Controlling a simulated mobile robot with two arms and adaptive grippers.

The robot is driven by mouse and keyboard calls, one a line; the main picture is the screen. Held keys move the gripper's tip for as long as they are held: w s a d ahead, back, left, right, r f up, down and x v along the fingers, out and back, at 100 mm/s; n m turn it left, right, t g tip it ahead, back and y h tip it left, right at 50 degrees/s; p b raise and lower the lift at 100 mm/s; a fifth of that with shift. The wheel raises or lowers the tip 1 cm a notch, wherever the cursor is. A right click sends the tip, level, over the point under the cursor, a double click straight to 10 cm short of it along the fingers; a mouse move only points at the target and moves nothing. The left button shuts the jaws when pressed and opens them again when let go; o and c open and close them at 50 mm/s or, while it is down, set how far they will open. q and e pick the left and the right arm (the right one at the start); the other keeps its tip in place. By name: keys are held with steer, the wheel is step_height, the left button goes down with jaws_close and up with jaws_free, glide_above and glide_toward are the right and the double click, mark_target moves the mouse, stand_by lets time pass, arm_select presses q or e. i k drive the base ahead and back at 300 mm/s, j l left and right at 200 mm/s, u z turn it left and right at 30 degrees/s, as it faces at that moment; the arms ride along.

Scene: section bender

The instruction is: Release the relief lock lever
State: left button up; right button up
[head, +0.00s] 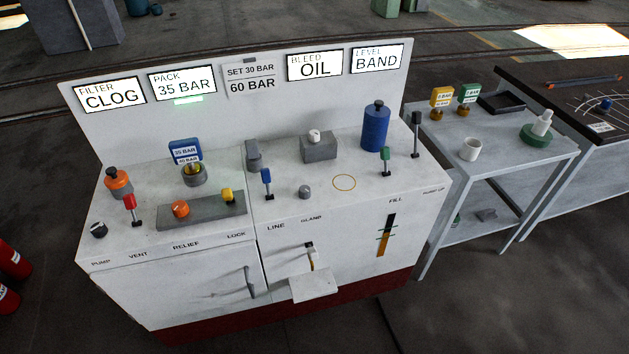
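The white bench console (200,255) stands in the middle of the head view, with PUMP, VENT, RELIEF and LOCK printed along its front edge. Behind the RELIEF and LOCK labels lies a grey plate (205,212). It carries an orange knob (180,208) at its left and a small yellow-topped handle (227,194) at its right, nearest the LOCK label. The yellow handle looks like the lock lever; its exact position is too small to tell. A round gauge-like fitting (194,175) sits behind the plate, below a blue tag (184,151). Neither gripper is in view.
A red lever (130,207) and orange cap (117,181) stand left of the plate; a blue lever (267,182) stands right. A blue cylinder (375,128) stands further right. A side table (480,165) adjoins the right. Open floor lies in front.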

mark_target(227, 194)
steer(key=j+z, duration=0.2)
steer(key=z, duration=0.2)
steer(key=j+z, duration=0.25)
steer(key=z, duration=0.15)
steer(key=j+z, duration=0.2)
steer(key=z, duration=0.2)
steer(key=j+z, duration=0.25)
steer(key=z, duration=0.15)
steer(key=k+j+z, duration=0.1)
steer(key=z, duration=0.3)
steer(key=k+j, duration=0.2)
steer(key=j, duration=0.2)
steer(key=k+j, duration=0.25)
steer(key=j, duration=0.2)
steer(key=k+j, duration=0.2)
steer(key=j, duration=0.2)
steer(key=k+j, duration=0.25)
steer(key=j, duration=0.2)
steer(key=k+j, duration=0.2)
steer(key=j, duration=0.2)
steer(key=k+j, duration=0.25)
steer(key=j, duration=0.2)
steer(key=k+j, duration=0.2)
steer(key=j, duration=0.35)
steer(key=i+u, duration=0.1)
steer(key=u, duration=0.15)
